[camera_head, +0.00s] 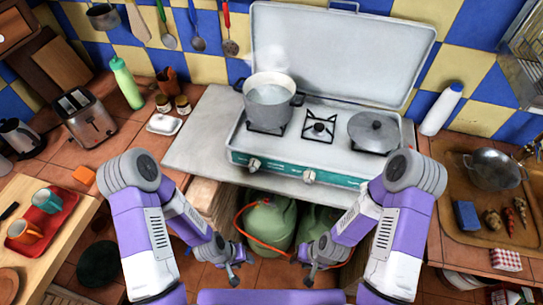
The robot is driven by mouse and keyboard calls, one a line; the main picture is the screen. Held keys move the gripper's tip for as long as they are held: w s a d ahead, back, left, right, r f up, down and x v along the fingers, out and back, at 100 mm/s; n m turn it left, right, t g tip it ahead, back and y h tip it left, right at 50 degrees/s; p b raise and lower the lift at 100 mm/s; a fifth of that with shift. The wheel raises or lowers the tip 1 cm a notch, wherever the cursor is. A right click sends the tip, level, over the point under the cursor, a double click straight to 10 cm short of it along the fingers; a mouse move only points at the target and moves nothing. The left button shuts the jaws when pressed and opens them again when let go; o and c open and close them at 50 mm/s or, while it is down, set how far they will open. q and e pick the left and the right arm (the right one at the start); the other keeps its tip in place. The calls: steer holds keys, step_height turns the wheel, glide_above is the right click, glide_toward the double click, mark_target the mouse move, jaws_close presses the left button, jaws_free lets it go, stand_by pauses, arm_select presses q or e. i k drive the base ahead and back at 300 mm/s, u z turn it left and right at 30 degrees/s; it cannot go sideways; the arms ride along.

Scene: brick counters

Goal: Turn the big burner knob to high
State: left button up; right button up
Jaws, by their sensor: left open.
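The camping stove (240,150) stands on the counter with its lid raised. Its teal front panel carries a left knob (254,164) and another knob (309,177) near the middle. The panel's right end is partly hidden by my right arm, so I cannot tell if another knob is there. A steaming pot (268,98) is on the left burner, and a small burner (319,126) in the middle is bare. My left gripper (233,270) is open, low in front of the counter and below the knobs. My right gripper (309,272) is also low and apart from the stove; its jaws are unclear.
A covered pan (374,130) is on the right burner. Green gas bottles (270,222) with an orange hose stand under the counter behind my grippers. A toaster (87,118) is at left, a white bottle (441,109) at right.

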mark_target(256, 164)
steer(key=u, duration=1.05)
steer(key=k, duration=0.95)
steer(key=z, duration=1.45)
steer(key=i, duration=0.5)
steer(key=u, duration=0.05)
